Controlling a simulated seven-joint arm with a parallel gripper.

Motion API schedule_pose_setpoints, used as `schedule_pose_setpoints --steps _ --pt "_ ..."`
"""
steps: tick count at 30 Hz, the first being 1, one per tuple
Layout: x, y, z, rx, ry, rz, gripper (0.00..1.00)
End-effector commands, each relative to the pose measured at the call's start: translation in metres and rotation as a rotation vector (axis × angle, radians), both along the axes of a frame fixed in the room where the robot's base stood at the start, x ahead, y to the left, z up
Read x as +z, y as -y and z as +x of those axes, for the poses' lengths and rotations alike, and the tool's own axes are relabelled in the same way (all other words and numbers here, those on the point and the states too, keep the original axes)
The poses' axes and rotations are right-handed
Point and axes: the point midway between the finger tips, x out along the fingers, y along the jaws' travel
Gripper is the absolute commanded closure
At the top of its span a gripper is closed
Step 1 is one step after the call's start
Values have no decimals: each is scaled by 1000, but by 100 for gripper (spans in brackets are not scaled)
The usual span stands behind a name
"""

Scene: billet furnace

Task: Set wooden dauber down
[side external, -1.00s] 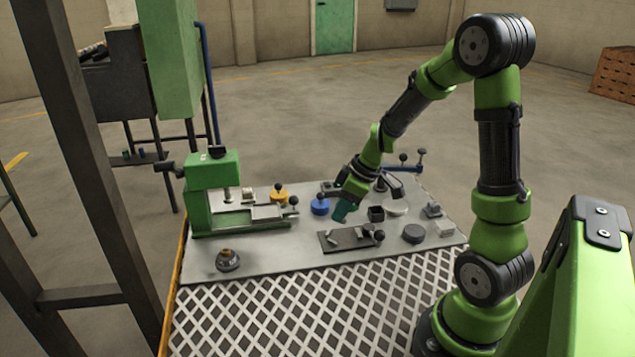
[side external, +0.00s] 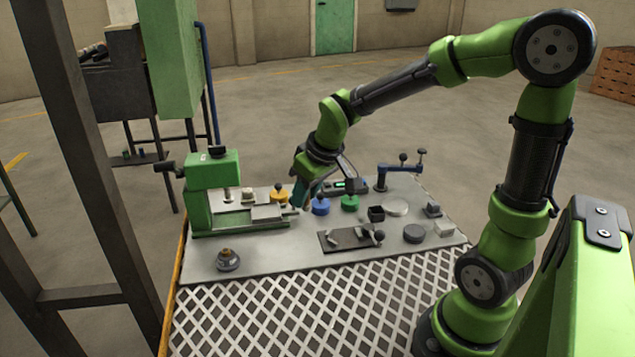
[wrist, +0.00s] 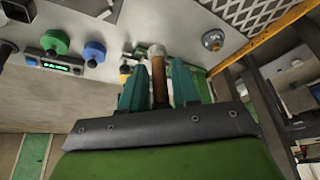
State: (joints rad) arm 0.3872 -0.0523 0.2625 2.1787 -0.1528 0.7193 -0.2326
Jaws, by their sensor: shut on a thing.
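My gripper (side external: 299,194) is at the back of the grey tabletop, between the yellow-topped piece and the blue-topped piece in the side view. In the wrist view its teal fingers (wrist: 160,85) are shut on the wooden dauber (wrist: 160,80). The dauber has a brown handle and a pale, rounded head that points away from the gripper. In the side view the dauber is hidden or too small to make out. I cannot tell whether its head touches anything.
The yellow-topped piece (side external: 279,194), blue-topped piece (side external: 320,205) and green-topped piece (side external: 349,202) stand near the gripper. A green press-like machine (side external: 211,190) is to the left. A dark plate with clamps (side external: 350,238) lies in front. A brass-topped knob (side external: 228,260) sits front left, with bare table around it.

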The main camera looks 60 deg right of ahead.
Motion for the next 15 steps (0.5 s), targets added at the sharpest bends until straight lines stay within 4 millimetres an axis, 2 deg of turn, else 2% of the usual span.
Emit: schedule_pose_setpoints --steps 1,3,5,9,12,15 --pt "6 -14 3 17 3 -1 99" --pt "11 -28 4 51 1 1 99" --pt "14 -35 4 77 1 0 99" --pt "12 -30 3 66 -2 2 99" --pt "-6 -27 -8 77 -6 3 99" --pt "-18 -29 -18 183 -4 5 99"
